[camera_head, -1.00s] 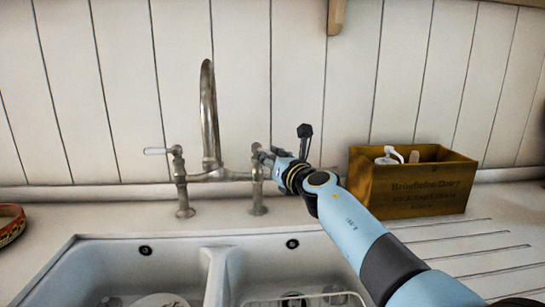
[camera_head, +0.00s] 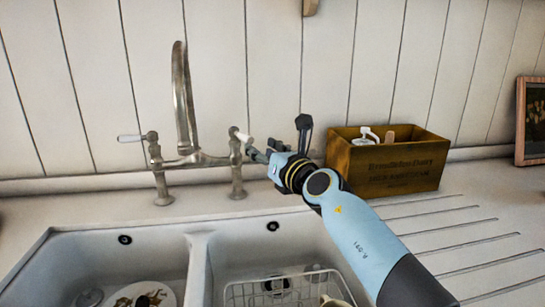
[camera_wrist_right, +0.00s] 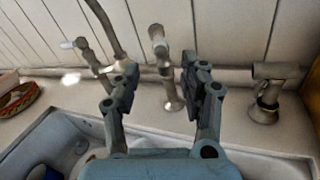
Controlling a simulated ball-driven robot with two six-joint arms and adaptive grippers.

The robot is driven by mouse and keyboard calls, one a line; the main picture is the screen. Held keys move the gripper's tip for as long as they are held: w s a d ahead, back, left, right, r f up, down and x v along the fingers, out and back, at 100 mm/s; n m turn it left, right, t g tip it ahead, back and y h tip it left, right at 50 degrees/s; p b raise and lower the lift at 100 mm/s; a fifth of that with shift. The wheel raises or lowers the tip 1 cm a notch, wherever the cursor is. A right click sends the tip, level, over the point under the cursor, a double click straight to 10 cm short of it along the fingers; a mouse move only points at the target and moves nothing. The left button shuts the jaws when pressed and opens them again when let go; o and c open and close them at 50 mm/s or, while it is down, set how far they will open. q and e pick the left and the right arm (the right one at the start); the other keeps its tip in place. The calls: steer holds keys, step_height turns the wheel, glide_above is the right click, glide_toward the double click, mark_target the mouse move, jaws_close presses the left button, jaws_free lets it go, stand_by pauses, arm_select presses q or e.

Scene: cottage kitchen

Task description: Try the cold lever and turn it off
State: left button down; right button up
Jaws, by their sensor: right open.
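The metal bridge tap (camera_head: 184,110) stands behind the sink with a white-handled lever on each side. The left lever (camera_head: 130,138) points out to the left. The right lever (camera_head: 243,136) sits on the right valve (camera_head: 237,170), its white handle tilted up. My right gripper (camera_head: 262,153) is just right of this valve, with a small gap. In the wrist view its open fingers (camera_wrist_right: 160,80) lie either side of the line to the right lever (camera_wrist_right: 157,36), which appears beyond them, apparently untouched. No water stream is visible from the spout. My left gripper is out of view.
A double white sink (camera_head: 200,250) lies in front, with a plate (camera_head: 145,295) in the left basin and a wire rack (camera_head: 285,290) in the right. A wooden box (camera_head: 390,165) with bottles stands behind my right arm. A picture frame (camera_head: 533,120) stands at far right.

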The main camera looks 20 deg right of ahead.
steer(key=s, duration=0.2)
steer(key=s+d, duration=0.1)
steer(key=s, duration=0.1)
steer(key=shift+s, duration=0.4)
stand_by(2.0)
